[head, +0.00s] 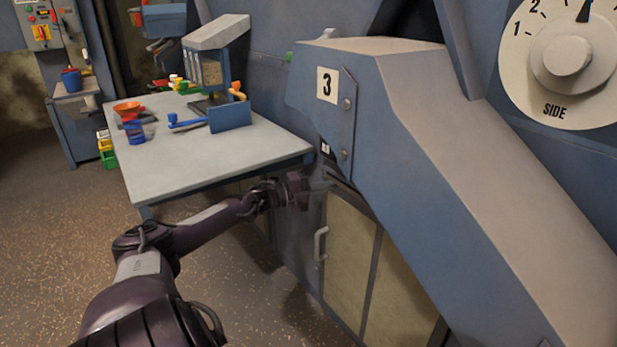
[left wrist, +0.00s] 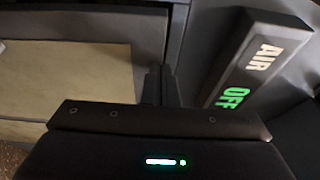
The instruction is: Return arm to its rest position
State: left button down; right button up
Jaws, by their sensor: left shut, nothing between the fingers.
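My left arm reaches in from the lower left in the head view. Its gripper (head: 322,186) is beside the blue housing marked 3 (head: 363,110), just below the housing's lower left end and in front of the cabinet. In the left wrist view my left gripper (left wrist: 162,72) is shut, its two fingers together with nothing between them. A dark panel (left wrist: 258,58) lettered AIR OFF, with OFF in green, stands just right of the fingers, apart from them in the picture. My right gripper is in neither view.
A grey table (head: 200,160) stands left of the housing, holding an orange bowl (head: 127,107), a blue cup (head: 135,133) and a blue-handled tool (head: 187,122). A cabinet door with a handle (head: 320,243) is below my gripper. A SIDE dial (head: 566,55) is upper right. Floor at left is open.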

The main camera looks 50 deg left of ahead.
pick_arm(q)
jog(key=p+v, duration=0.3)
jog(key=v, duration=0.4)
jog(key=shift+s+d+f, duration=0.2)
jog(key=shift+s+f, duration=0.05)
jog(key=shift+s, duration=0.05)
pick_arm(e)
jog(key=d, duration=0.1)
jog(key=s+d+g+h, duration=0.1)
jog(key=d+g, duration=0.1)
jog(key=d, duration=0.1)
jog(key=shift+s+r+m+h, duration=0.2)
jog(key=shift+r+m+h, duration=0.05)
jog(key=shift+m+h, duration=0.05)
